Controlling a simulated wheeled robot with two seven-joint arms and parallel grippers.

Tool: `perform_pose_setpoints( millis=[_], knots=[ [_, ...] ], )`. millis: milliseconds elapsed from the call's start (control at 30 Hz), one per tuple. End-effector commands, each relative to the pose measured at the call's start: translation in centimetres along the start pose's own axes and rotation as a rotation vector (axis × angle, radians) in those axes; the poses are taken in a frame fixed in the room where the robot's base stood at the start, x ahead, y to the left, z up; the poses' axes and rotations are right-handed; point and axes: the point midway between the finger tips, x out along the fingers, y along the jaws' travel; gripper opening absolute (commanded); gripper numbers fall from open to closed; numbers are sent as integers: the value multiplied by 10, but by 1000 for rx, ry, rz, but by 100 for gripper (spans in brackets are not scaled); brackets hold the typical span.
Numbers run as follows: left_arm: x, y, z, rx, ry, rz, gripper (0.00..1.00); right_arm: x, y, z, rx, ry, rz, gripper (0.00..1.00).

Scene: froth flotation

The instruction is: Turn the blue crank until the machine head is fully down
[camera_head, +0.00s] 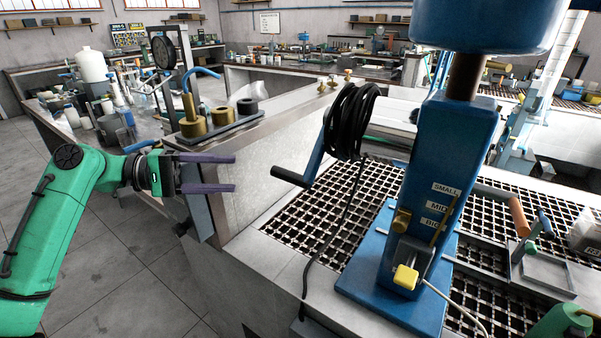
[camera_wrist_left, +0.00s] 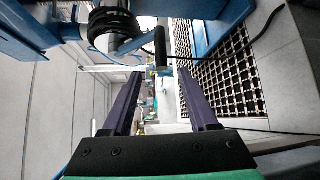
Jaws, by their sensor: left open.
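The blue crank (camera_head: 314,154) sits on the left side of the blue machine column (camera_head: 443,170), with a black handle (camera_head: 288,176) pointing left. A coil of black cable hangs beside it and partly hides it. The blue machine head (camera_head: 487,24) is at the top of the column, cut off by the frame edge. My left gripper (camera_head: 234,173) is open and empty, left of the handle and apart from it, with its fingers pointing right. In the left wrist view, the black handle (camera_wrist_left: 160,47) appears ahead, near the fingertips (camera_wrist_left: 156,72). My right gripper is not in view.
The machine's blue base plate (camera_head: 390,290) stands on a black grating (camera_head: 310,215). Brass weights (camera_head: 193,125) stand on the bench behind my left gripper. A yellow knob (camera_head: 405,277) is low on the column. An orange-handled lever (camera_head: 519,215) is at right.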

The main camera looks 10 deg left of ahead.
Motion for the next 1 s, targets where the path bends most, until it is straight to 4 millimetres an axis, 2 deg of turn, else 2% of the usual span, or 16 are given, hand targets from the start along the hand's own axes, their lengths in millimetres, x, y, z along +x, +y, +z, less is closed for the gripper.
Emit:
perform_pose_setpoints(
  millis=[100,167,300,433,600,833,867,900,1000],
  knots=[
    [28,5,2,1,-5,-1,59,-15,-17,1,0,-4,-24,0],
    [44,6,2,1,-5,-1,59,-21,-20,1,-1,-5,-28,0],
    [83,6,2,1,-4,0,59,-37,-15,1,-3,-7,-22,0],
    [112,4,1,1,-2,0,59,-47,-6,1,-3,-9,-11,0],
    [130,0,1,2,0,-2,59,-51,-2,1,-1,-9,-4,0],
    [132,-2,0,2,1,-3,59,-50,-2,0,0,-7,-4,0],
    [132,-2,0,2,0,-3,52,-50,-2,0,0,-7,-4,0],
    [131,-2,0,2,0,-3,36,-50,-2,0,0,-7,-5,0],
    [131,-2,0,1,0,-3,0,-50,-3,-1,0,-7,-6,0]
  ],
)
